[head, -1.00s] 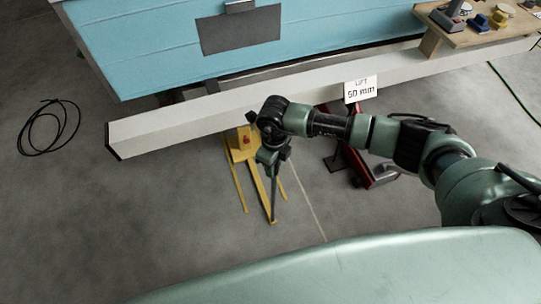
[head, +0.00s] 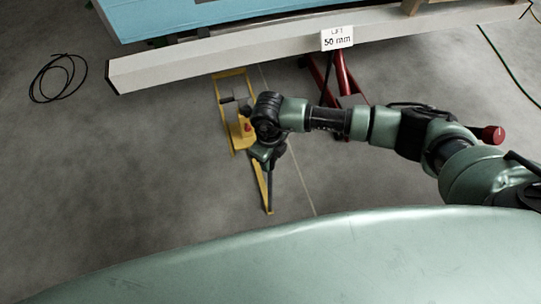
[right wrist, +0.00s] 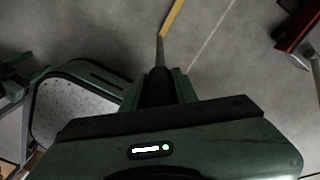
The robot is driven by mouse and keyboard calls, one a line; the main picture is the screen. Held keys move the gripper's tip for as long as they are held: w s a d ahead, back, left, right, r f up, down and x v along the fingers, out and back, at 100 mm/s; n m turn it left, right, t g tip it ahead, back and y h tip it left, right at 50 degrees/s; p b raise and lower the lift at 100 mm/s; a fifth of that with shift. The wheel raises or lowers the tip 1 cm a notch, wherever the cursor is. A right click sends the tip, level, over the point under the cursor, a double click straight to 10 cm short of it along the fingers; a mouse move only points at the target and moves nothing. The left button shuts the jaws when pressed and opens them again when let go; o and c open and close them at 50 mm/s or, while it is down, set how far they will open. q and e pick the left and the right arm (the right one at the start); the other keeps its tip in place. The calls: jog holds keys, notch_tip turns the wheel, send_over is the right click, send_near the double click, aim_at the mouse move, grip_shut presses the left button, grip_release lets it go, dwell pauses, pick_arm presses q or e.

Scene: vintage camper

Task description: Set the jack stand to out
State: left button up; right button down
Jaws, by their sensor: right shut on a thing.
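The yellow jack stand (head: 251,133) stands on the concrete floor in front of the white beam in the head view. It has a yellow frame, a red part near its middle and a long leg pointing towards me. My right gripper (head: 267,158) is low over the stand's near part and hides some of it. In the right wrist view my right gripper (right wrist: 160,82) is shut on a narrow grey bar (right wrist: 160,48), which lines up with a yellow leg. Where the bar joins the stand is hidden. My left gripper is not in view.
The white beam (head: 200,67) of the blue camper (head: 170,15) runs across the top, with a "LIFT 50 mm" sign (head: 337,38). A red stand (head: 343,75) is under it to the right. A black cable coil (head: 58,78) lies at left. The floor left of the stand is clear.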

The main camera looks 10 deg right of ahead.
jog(key=shift+s, duration=0.15)
jog(key=c, duration=1.1)
grip_release()
